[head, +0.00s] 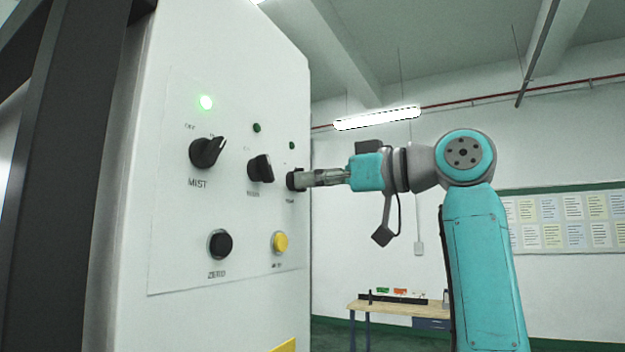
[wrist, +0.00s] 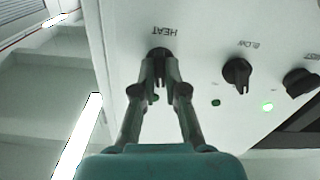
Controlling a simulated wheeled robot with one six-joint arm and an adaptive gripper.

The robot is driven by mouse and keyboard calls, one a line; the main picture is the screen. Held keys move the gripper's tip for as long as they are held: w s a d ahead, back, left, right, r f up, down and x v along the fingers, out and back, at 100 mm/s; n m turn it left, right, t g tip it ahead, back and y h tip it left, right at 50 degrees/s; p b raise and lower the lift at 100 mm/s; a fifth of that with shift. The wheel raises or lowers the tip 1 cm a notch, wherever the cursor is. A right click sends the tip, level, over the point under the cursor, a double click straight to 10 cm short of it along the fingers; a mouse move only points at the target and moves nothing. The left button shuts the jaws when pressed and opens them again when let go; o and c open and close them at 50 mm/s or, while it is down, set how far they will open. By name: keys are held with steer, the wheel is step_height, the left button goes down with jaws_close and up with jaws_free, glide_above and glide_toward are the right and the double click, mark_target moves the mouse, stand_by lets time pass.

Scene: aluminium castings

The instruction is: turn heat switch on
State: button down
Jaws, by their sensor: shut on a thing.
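The heat switch (head: 293,181) is a black rotary knob at the right end of the row on the white panel (head: 180,265). In the wrist view the panel appears upside down, with the label HEAT beside the knob (wrist: 160,51). My gripper (head: 304,180) reaches the knob from the right in the head view. Its two fingers (wrist: 160,72) are shut on the knob in the wrist view. The fingers partly cover the knob, so its exact angle is hard to tell. The small lamp (head: 292,145) above the heat switch is dark green and unlit.
The mist switch (head: 207,152) is turned aslant, and its lamp (head: 206,102) glows green. The blow switch (head: 260,168) stands between, with its lamp (head: 257,128) dark. A black button (head: 220,244) and a yellow button (head: 280,242) sit below. A workbench (head: 400,307) stands farther back.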

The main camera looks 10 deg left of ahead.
steer(key=shift+m, duration=3.9)
steer(key=c, duration=1.2)
jaws_free()
steer(key=v, duration=1.2)
